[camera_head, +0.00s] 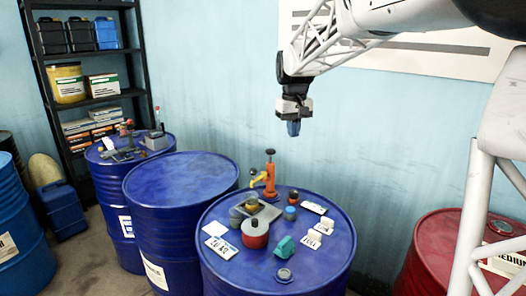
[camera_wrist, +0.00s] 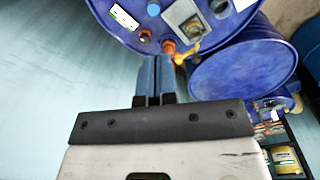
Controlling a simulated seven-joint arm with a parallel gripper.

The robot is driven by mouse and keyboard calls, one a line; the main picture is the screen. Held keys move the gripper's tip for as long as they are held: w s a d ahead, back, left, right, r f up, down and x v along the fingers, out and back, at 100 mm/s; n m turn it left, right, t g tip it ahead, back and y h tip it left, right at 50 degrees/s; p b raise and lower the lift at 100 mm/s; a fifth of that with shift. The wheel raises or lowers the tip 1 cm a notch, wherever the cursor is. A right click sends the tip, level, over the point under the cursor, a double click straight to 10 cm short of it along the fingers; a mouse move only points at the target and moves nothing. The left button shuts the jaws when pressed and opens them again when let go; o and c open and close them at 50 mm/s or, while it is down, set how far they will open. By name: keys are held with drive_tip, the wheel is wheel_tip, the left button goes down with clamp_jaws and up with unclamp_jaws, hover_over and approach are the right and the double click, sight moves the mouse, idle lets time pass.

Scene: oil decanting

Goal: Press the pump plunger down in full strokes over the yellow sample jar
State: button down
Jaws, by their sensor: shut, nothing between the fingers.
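The pump (camera_head: 269,178) is orange and stands upright on the blue drum at the front. Its plunger handle (camera_head: 270,152) is raised above the body. A yellow spout (camera_head: 257,178) points left over the yellow sample jar (camera_head: 251,199), which sits on a grey plate (camera_head: 258,215). My gripper (camera_head: 293,130) hangs in the air above the drum, right of and higher than the plunger, touching nothing. Its blue fingers are shut and empty. In the wrist view the gripper (camera_wrist: 155,70) points toward the drum, and the pump (camera_wrist: 178,58) shows just past the fingertips.
Around the pump stand a red container with a grey lid (camera_head: 255,236), a teal object (camera_head: 285,246), small jars and labels. Another blue drum (camera_head: 180,190) stands to the left, a red drum (camera_head: 435,245) at right. A wall is behind; the air around the gripper is clear.

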drive_tip(key=w+a+f+n, duration=0.1)
drive_tip(key=w+a+f, duration=0.1)
drive_tip(key=w, duration=1.2)
drive_tip(key=g, duration=0.2)
approach(270, 149)
drive_tip(key=shift+s+a+n, duration=0.1)
drive_tip(key=shift+s+n, duration=0.2)
drive_tip(key=shift+n, duration=0.1)
drive_tip(key=shift+f, duration=0.1)
drive_tip(key=shift+s+f, duration=0.15)
drive_tip(key=shift+f, duration=1.55)
drive_tip(key=shift+s+f, duration=0.15)
drive_tip(key=shift+f, duration=1.55)
drive_tip(key=shift+f, duration=0.1)
